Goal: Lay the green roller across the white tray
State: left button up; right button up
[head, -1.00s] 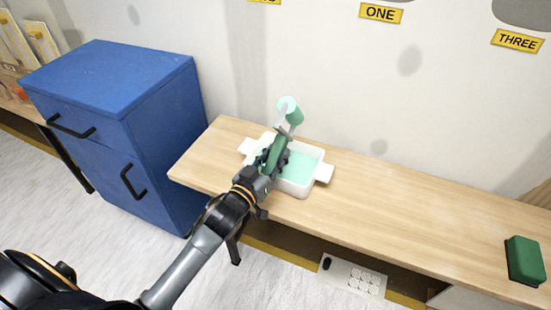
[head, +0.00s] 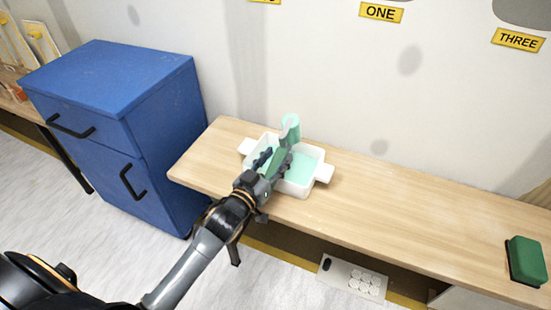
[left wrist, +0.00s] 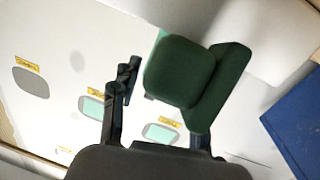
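The green roller shows its pale green head (head: 290,128) at the far side of the white tray (head: 305,188), and its darker green handle (head: 280,163) slants across the tray toward my arm. My left gripper (head: 273,160) is over the tray with its fingers spread around the handle. In the left wrist view, the dark green handle (left wrist: 180,72) is close to the right finger, which it mostly hides, with a gap to the left finger. Whether the right finger touches it, I cannot tell. My right gripper is not in view.
The tray holds pale green paint and stands on a wooden bench (head: 400,205) against the wall. A blue cabinet (head: 120,110) stands to the left. A green block-like object (head: 525,260) lies at the bench's right end. The bench between is clear.

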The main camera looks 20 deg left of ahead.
pick_arm(q)
jog(key=shift+r, duration=0.1)
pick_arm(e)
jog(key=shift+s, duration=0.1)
pick_arm(q)
jog(key=shift+r, duration=0.2)
jog(key=shift+r+p, duration=0.3)
jog(key=shift+r, duration=0.25)
jog(key=s+a, duration=0.2)
jog(key=s, duration=1)
jog(key=s+f+g+y, duration=0.15)
jog(key=f+g, duration=0.25)
jog(key=f, duration=0.5)
jog(key=s+f+g+y, duration=0.1)
jog(key=s+f+g, duration=0.15)
jog(key=f, duration=0.75)
jog(key=s+d+f+m+g, duration=0.1)
jog(key=s+d+f+g, duration=0.1)
jog(key=s+f+g, duration=0.6)
jog(key=s+f+p, duration=0.1)
jog(key=s+f, duration=0.4)
jog(key=shift+s+m+g, duration=0.2)
jog(key=shift+m+g, duration=0.1)
jog(key=shift+g, duration=0.05)
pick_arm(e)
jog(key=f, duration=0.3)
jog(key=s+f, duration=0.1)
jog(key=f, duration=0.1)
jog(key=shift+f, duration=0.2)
